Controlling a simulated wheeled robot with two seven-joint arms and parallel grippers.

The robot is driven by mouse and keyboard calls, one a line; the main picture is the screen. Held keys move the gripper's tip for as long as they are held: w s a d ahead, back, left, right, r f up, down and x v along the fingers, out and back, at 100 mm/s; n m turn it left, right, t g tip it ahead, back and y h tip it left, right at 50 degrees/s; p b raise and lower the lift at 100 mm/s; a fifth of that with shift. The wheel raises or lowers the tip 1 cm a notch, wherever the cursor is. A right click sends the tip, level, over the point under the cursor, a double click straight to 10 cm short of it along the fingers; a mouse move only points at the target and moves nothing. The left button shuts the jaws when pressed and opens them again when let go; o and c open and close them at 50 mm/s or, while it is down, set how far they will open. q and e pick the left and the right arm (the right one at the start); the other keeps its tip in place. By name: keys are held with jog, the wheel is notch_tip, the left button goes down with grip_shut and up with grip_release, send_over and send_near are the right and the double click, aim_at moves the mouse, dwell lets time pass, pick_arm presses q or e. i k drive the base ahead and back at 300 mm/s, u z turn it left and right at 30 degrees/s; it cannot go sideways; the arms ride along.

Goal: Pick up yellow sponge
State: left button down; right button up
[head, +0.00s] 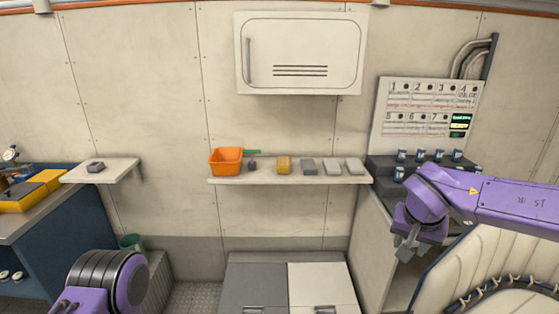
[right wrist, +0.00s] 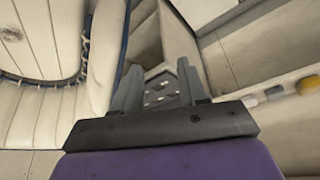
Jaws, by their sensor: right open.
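The yellow sponge (head: 284,165) stands on the white wall shelf (head: 290,179), between a small dark item and a grey block. In the right wrist view a small yellow piece (right wrist: 253,101) at the right edge appears to be the sponge. My right gripper (head: 405,247) hangs at the right, below shelf height and well apart from the sponge. In the right wrist view its fingers (right wrist: 158,72) are spread and empty. Only part of my left arm shows at bottom left; its fingers are not seen.
An orange bin (head: 226,161) sits at the shelf's left end; several grey blocks (head: 332,167) stand right of the sponge. A wall cabinet (head: 300,53) hangs above. A cream seat (head: 500,265) and a counter with cans (head: 400,173) are at right.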

aim_at(283, 163)
jog(key=z, duration=0.05)
jog(key=i, duration=1.6)
jog(key=u, duration=1)
